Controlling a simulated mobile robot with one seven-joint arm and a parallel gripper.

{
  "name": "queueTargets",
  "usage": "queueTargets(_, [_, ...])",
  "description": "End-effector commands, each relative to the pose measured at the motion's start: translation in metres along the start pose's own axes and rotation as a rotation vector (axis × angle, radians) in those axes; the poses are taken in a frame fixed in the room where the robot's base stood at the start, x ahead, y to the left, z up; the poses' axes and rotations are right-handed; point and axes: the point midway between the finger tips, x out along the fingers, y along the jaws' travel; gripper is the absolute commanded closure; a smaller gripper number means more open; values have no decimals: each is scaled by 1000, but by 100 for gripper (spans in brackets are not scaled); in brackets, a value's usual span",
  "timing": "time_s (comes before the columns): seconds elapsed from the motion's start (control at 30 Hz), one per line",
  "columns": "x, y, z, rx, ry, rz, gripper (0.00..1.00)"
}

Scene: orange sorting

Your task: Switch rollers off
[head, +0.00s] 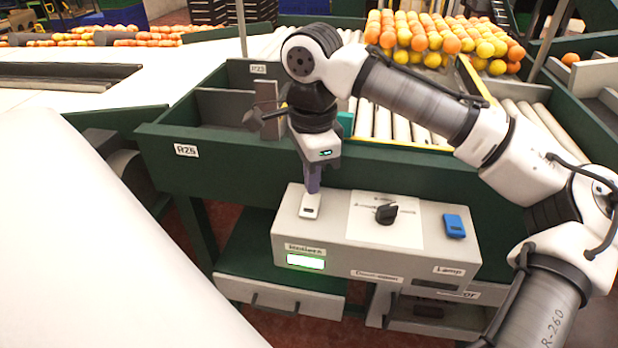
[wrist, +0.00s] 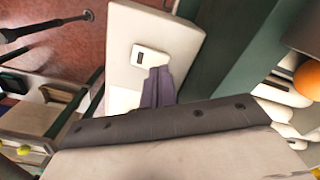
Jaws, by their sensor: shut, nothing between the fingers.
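A pale grey control box (head: 340,232) stands in front of the dark green bench. A white rocker switch (head: 309,211) is on its top at the left. Below it on the front are a label reading "Rollers" (head: 305,249) and a lit green-white indicator (head: 305,262). My gripper (head: 313,189) points down with its purple fingers shut and empty, at the far edge of the white switch. The wrist view shows the white switch (wrist: 151,57) just beyond the fingertips (wrist: 157,72). I cannot tell whether the fingertips touch it.
The box top also has a black rotary knob (head: 386,213) and a blue rocker switch (head: 455,226), with a "Lamp" label (head: 450,271) on the front. Drawers (head: 280,295) are below. Oranges and lemons (head: 440,40) lie behind my arm, near rollers (head: 385,122).

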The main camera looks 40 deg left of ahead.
Motion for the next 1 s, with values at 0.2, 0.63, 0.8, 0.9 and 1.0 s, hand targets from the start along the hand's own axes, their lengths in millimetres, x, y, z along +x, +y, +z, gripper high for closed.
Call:
queueTargets(0.2, [0, 0, 0, 0, 0, 0, 100])
queueTargets(0.63, [4, 0, 0, 0, 0, 0, 100])
queueTargets(0.8, [6, 0, 0, 0, 0, 0, 100])
queueTargets(0.9, [8, 0, 0, 0, 0, 0, 100])
queueTargets(1.0, [10, 0, 0, 0, 0, 0, 100])
